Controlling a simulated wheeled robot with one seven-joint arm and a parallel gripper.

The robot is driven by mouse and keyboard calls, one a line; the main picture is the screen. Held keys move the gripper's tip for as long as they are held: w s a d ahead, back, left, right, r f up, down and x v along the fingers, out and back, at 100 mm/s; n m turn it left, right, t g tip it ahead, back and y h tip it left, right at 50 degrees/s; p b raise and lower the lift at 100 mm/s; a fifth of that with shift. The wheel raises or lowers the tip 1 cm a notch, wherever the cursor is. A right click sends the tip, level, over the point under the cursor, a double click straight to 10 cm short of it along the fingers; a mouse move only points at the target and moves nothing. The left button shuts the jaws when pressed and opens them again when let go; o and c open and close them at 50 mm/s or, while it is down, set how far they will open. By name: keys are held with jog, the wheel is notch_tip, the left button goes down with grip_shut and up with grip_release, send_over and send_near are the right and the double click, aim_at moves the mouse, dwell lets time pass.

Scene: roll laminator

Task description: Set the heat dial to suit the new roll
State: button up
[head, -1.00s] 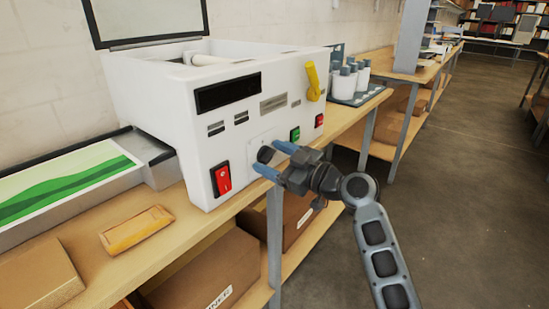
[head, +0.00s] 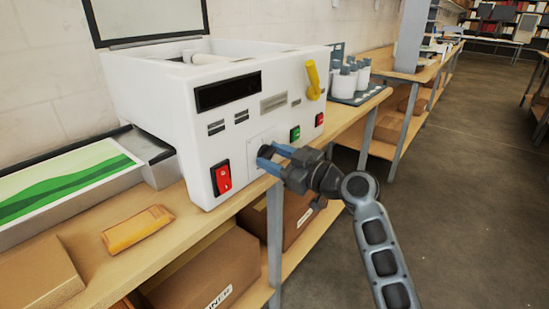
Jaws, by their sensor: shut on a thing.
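The white laminator (head: 180,110) stands on the wooden bench with its lid raised. Its black heat dial (head: 265,152) sits on a pale plate low on the front panel, right of the red rocker switch (head: 222,178). My gripper (head: 270,158) is at the dial, with its blue fingertips closed on either side of it. The fingers and gripper body partly hide the dial, and its pointer and scale cannot be read. The dark display (head: 228,92) shows no readable text.
A yellow lever (head: 312,79), a green button (head: 295,133) and a red button (head: 320,119) lie right of the dial. A tray with a green-striped sheet (head: 68,182) is at left. An orange block (head: 137,229) lies on the bench. Bottles (head: 349,79) stand behind.

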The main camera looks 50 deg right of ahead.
jog(key=m, duration=0.6)
jog(key=m+p, duration=0.1)
jog(key=m, duration=0.3)
jog(key=m+p, duration=0.1)
jog(key=m, duration=0.2)
jog(key=shift+r+m+p, duration=0.1)
jog(key=shift+m+p, duration=0.2)
jog(key=shift+p, duration=0.1)
jog(key=m+p, duration=0.1)
jog(key=m, duration=0.2)
jog(key=shift+m+p, duration=0.3)
jog(key=shift+p, duration=0.1)
jog(key=m+p, duration=0.2)
jog(key=m, duration=0.1)
jog(key=shift+m, duration=0.4)
jog(key=m+p, duration=0.2)
jog(key=m, duration=0.2)
jog(key=shift+p, duration=0.4)
jog(key=shift+m+p, duration=0.65)
jog(key=shift+m, duration=0.55)
